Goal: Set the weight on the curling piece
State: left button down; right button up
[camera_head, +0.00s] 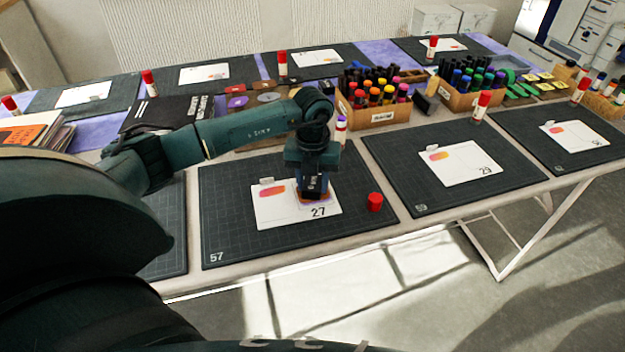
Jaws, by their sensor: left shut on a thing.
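My left gripper (313,186) points down over the right part of a white card (275,213) marked 27, on the dark cutting mat (229,237) marked 57. It is shut on what looks like the weight, which the fingers mostly hide. Just below the fingertips a small orange and purple piece (314,198) shows on the card, likely the curling piece; I cannot tell whether the weight touches it. Another orange-pink gradient patch (272,190) lies on the card's left part, with a small grey item (266,181) at its upper edge. My right gripper is not in view.
A red cap (375,202) stands on the mat right of the card. An uncapped glue stick (341,129) stands behind the gripper. Marker boxes (383,118) fill the table's middle. A neighbouring mat (400,179) holds card 29 (460,164). The mat's front left is clear.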

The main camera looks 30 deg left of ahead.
pick_arm(q)
jog(key=c, duration=0.9)
grip_release()
jog(key=shift+f, duration=0.1)
